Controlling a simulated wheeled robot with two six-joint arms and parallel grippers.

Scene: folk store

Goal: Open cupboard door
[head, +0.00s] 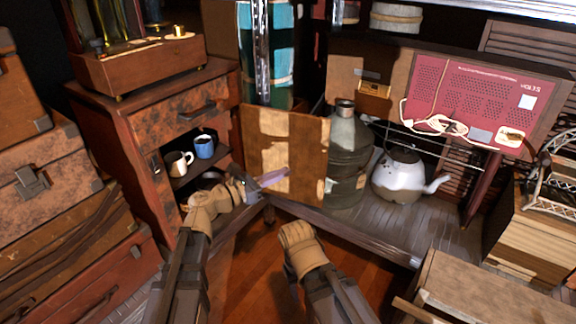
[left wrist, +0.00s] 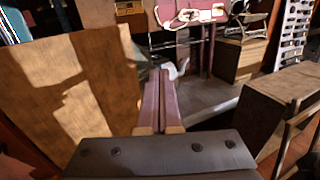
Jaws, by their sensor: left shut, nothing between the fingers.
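The cupboard (head: 150,135) is a dark reddish wooden cabinet on the left in the head view. Its wooden door (head: 305,150) stands swung open to the right of the opening, with patches of light on it. The door also fills the left side of the left wrist view (left wrist: 60,85). My left gripper (head: 286,173) is shut and empty, its pinkish fingers in front of the lower part of the door in the head view. I cannot tell whether they touch it. My right arm shows at bottom centre, but its fingers are not visible.
Inside the cupboard stand a blue mug (head: 205,146) and a light mug (head: 178,163). Suitcases (head: 50,165) are stacked at left. A wooden crate (head: 480,290) stands front right.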

